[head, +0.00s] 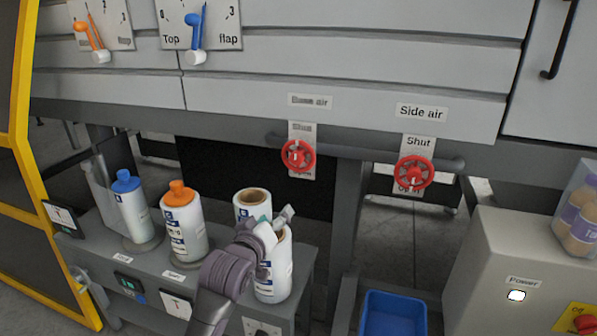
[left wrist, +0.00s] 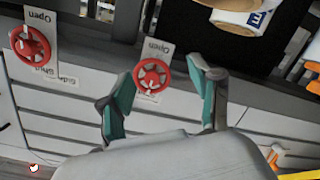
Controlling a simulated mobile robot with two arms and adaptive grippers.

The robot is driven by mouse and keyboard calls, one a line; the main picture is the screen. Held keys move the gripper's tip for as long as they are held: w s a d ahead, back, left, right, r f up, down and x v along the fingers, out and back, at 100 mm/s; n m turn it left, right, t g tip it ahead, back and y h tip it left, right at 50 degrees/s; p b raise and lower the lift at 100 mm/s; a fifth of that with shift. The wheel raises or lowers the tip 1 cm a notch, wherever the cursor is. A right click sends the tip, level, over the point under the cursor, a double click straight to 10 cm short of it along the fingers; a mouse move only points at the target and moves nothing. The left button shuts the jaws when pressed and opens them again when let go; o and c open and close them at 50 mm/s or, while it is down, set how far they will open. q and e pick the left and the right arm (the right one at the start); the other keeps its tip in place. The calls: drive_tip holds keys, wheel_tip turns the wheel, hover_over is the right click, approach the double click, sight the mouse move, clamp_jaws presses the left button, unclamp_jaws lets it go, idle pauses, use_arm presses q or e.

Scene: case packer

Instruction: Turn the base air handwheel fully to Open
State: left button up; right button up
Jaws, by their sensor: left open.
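The base air handwheel (head: 298,156) is a red wheel on a white plate under the "Base air" label (head: 310,101). The plate has "Shut" above the wheel and a partly hidden word below it. A small white mark shows on the wheel; its exact setting is hard to tell. My left gripper (head: 273,219) is open and empty, below and left of the wheel, in front of the white bottles. In the left wrist view, which is upside down, the handwheel (left wrist: 152,76) shows between and beyond the open fingers (left wrist: 162,100), apart from them. My right gripper is not in view.
The similar red side air handwheel (head: 415,172) is to the right. An orange-capped bottle (head: 183,222) and a blue-capped bottle (head: 131,207) stand on the grey bench. A blue bin (head: 393,314) and a grey power box (head: 500,263) are at lower right. A dark pipe runs behind the wheels.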

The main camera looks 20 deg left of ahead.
sight(296, 160)
use_arm(q)
wheel_tip(296, 160, up, 6)
drive_tip(key=w+r+n+t, duration=0.1)
drive_tip(key=w+t, duration=0.1)
drive_tip(key=w, duration=1.4)
drive_tip(key=shift+f, duration=0.4)
drive_tip(key=shift+c, duration=0.3)
drive_tip(key=c, duration=1.1)
